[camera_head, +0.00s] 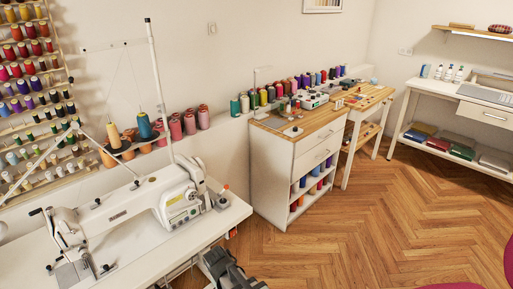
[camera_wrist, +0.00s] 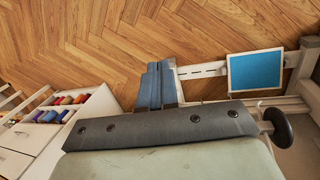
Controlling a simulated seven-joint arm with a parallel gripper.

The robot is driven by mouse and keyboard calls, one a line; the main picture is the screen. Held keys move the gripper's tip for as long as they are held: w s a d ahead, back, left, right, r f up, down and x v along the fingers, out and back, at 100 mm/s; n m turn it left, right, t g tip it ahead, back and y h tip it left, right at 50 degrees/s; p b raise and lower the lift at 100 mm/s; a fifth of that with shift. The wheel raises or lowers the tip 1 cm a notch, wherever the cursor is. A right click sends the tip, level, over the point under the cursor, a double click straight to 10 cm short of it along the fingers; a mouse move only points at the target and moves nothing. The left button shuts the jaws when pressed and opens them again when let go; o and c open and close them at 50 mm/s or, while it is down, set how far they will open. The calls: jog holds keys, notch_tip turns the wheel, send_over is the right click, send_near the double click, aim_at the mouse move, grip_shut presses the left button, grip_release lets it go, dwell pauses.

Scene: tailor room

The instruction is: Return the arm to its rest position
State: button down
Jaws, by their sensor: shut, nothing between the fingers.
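My gripper (camera_wrist: 158,72) shows in the wrist view, with its two blue-grey fingers side by side and shut, nothing between them. They point away from the dark bar with bolts across the lower part of that view. Below the fingers lies herringbone wood floor, with no object at the fingertips. In the head view, a dark grey part that looks like my arm shows at the bottom edge, beside the sewing table (camera_head: 228,217). The fingers cannot be made out there.
A white sewing machine (camera_head: 150,205) stands on the sewing table at left. A white cabinet (camera_head: 277,165) with thread spools stands at centre, also in the wrist view at left. A blue panel (camera_wrist: 255,71) sits by a pale frame at right. The floor (camera_head: 370,220) is clear.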

jog(key=s+d+f+m+g, duration=0.3)
jog(key=s+d+f, duration=0.55)
jog(key=d, duration=0.25)
jog(key=s+d+f+m+g, duration=0.2)
jog(key=s+d+f+g, duration=0.1)
jog(key=s+d+f, duration=0.6)
jog(key=s+d+f+m+g+y, duration=0.1)
jog(key=s+d+f+m+y, duration=0.1)
jog(key=s+d, duration=0.3)
jog(key=s+f, duration=0.1)
jog(key=s, duration=0.3)
jog(key=shift+f+m+g, duration=0.25)
jog(key=shift+m+g, duration=0.05)
jog(key=shift+g, duration=0.1)
